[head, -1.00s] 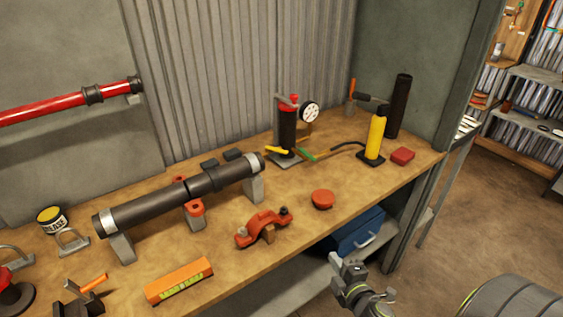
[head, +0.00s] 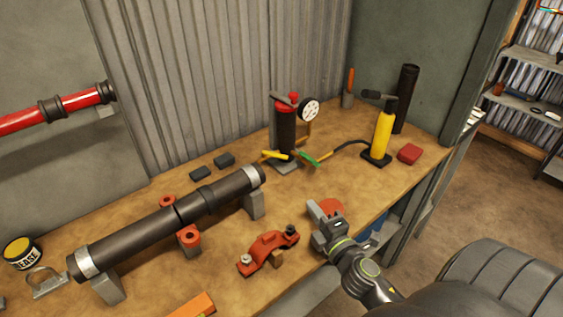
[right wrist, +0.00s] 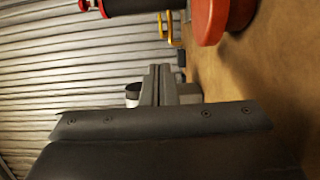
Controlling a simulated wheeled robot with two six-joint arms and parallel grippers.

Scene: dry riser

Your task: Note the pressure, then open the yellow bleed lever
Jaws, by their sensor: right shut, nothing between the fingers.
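The dark riser stub (head: 286,130) with a red top stands upright on the bench by the corrugated wall. A white round pressure gauge (head: 308,109) is at its upper right; its reading is too small to make out. The yellow lever (head: 276,155) sticks out low on the riser's left, and a green-handled lever (head: 309,158) low on its right. My right gripper (head: 316,210) is shut and empty, over the front part of the bench, apart from the riser and levers. Its closed fingers (right wrist: 158,85) also show in the right wrist view. My left gripper is out of view.
A red round cap (head: 331,206) lies just behind my right gripper, partly hidden. A red clamp (head: 268,249) and a long dark pipe (head: 150,232) on supports are to the left. A yellow hand pump (head: 382,133) and red block (head: 409,153) stand right of the riser.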

